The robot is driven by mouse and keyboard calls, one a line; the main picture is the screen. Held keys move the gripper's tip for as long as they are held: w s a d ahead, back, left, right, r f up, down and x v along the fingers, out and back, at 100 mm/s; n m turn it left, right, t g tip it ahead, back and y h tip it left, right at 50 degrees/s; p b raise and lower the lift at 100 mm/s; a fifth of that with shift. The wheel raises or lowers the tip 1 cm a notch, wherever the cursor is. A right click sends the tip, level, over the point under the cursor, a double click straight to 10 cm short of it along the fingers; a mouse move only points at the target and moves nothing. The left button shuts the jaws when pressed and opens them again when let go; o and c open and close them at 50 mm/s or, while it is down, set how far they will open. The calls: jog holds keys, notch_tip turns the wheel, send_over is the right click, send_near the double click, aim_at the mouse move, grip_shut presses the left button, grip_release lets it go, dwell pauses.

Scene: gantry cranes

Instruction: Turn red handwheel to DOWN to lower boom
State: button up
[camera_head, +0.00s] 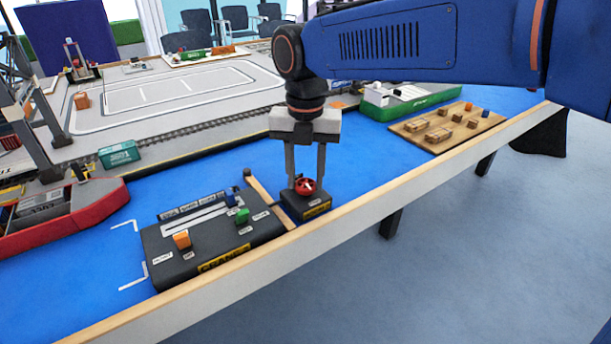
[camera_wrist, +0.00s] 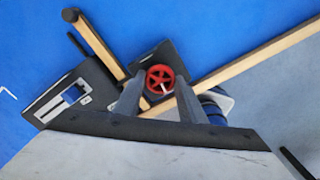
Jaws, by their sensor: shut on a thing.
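The red handwheel (camera_head: 306,186) sits on top of a small black box (camera_head: 318,211) with a yellow label, at the table's front edge. In the wrist view the red handwheel (camera_wrist: 160,78) shows its spokes and a white pointer mark toward the lower right. My gripper (camera_head: 305,180) points straight down over the box, with a finger on either side of the wheel. It is shut on the red handwheel. In the wrist view my gripper's fingers (camera_wrist: 160,98) reach toward the wheel. The label's words and the DOWN mark cannot be read.
A black control box (camera_head: 215,240) with orange, green and blue levers stands left of the handwheel. A wooden stick (camera_head: 270,202) lies between them. A red boat (camera_head: 60,215) is at the left, and a wooden board with small crates (camera_head: 440,131) is at the right.

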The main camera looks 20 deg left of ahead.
aim_at(306, 183)
jog(key=shift+n, duration=0.6)
jog(key=o, duration=1)
jog(key=shift+o, duration=0.2)
jog(key=shift+r, duration=0.1)
notch_tip(306, 183, up, 17)
jog(key=shift+r, duration=0.1)
